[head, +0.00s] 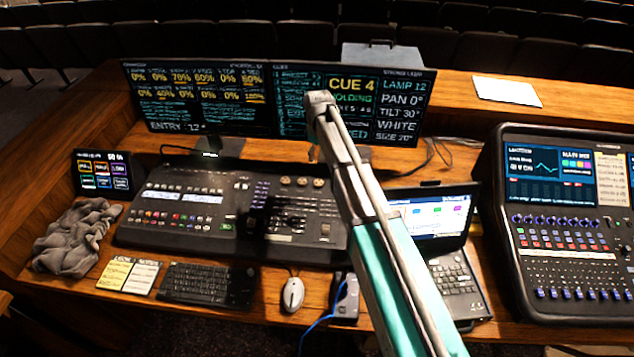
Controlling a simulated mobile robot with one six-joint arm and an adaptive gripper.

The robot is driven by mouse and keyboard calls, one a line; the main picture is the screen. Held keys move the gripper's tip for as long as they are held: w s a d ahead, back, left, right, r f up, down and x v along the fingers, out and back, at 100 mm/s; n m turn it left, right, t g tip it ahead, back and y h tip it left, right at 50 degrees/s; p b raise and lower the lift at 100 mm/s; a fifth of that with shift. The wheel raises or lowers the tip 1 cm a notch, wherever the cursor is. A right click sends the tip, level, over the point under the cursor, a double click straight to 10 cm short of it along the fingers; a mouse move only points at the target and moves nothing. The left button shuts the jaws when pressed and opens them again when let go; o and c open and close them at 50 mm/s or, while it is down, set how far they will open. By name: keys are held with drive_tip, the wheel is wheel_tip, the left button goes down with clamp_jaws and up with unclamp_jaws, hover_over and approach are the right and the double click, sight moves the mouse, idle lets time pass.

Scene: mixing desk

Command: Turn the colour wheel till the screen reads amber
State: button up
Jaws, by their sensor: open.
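The right screen (405,105) of the wide display behind the desk lists "LAMP 12", a pan of 0°, a tilt of 30° and the word "WHITE". The lighting console (180,215) lies below it, with keys, faders and small displays. A few round wheels (302,181) sit along its upper right part; their labels are too small to read, so I cannot tell which is the colour wheel. My arm crosses the picture from the bottom right up to the right screen and covers the console's right end.
A laptop (440,217) stands right of my arm, and a large audio mixer (570,245) further right. A small touch screen (102,172) and a grey cloth (75,240) are at the left. A keyboard (207,284) and a white mouse (292,294) lie in front.

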sight(318, 182)
drive_tip(key=shift+f+b, duration=6.3)
drive_tip(key=shift+f, duration=0.2)
drive_tip(key=c, duration=1.1)
drive_tip(key=shift+a, duration=0.2)
drive_tip(key=shift+c, duration=0.2)
drive_tip(key=shift+d, duration=0.15)
